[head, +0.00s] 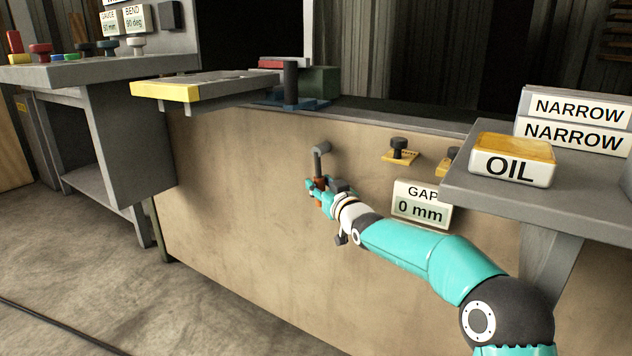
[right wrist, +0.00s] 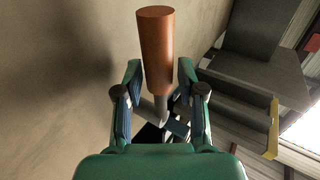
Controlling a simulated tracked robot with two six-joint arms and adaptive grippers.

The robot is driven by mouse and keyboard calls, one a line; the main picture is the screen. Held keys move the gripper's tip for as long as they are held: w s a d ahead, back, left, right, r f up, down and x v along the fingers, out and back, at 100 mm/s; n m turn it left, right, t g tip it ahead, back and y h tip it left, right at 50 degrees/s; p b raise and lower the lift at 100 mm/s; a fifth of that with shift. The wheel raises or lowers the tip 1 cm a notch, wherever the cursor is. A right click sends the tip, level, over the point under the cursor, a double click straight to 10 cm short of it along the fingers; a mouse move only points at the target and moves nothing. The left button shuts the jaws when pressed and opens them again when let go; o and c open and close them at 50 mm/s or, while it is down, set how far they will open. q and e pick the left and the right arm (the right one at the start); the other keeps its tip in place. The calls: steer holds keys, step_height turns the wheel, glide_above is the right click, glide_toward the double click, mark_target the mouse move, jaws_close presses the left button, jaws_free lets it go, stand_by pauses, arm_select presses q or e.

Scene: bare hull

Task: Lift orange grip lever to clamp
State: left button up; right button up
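The orange grip (head: 319,193) of the lever hangs at the lower end of a grey arm (head: 321,150) on the front of the beige machine panel. In the right wrist view the orange grip (right wrist: 156,48) stands between the fingers, with its grey rod behind it. My right gripper (head: 318,187) is at the grip, and its fingers partly hide it in the head view. In the right wrist view the fingers of my right gripper (right wrist: 159,70) are apart on either side of the grip, with a gap showing at the right. My left gripper is not in view.
A GAP 0 mm sign (head: 421,205) and dark knobs (head: 400,147) sit right of the lever. A grey shelf (head: 470,190) with an OIL block (head: 511,160) juts out at right. A yellow-edged plate (head: 165,92) overhangs at upper left.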

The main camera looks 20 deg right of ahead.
steer(key=shift+w, duration=0.6)
steer(key=shift+c, duration=0.2)
jaws_close()
